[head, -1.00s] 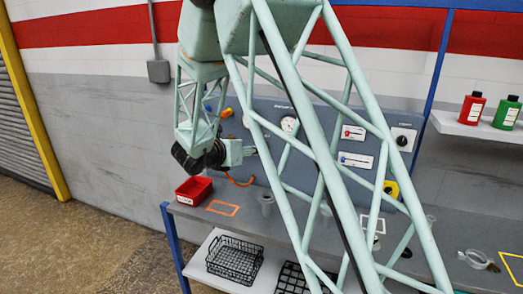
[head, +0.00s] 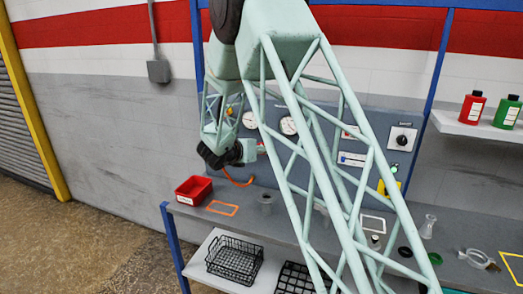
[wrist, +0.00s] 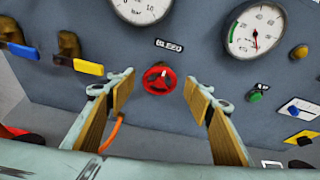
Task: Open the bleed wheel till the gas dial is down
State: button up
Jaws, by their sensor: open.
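The red bleed wheel (wrist: 159,78) sits on the grey-blue panel under a label reading BLEED in the wrist view. My gripper (wrist: 159,82) is open, with one finger on each side of the wheel and clear gaps between. Its fingertips point at the panel; I cannot tell how far they are from it. Two white dials are above: a left dial (wrist: 142,6), cut off by the top edge, and a right dial (wrist: 256,28) with a green arc and a needle pointing down. Both dials (head: 250,119) (head: 288,125) show small in the head view. I cannot tell which reads gas.
A blue handle (wrist: 22,50) and a yellow handle (wrist: 88,67) stick out left of the wheel. A green knob (wrist: 255,96) is to the right.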

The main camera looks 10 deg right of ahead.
jog(key=shift+x, duration=1.35)
jog(key=shift+c, duration=0.7)
jog(key=c, duration=0.7)
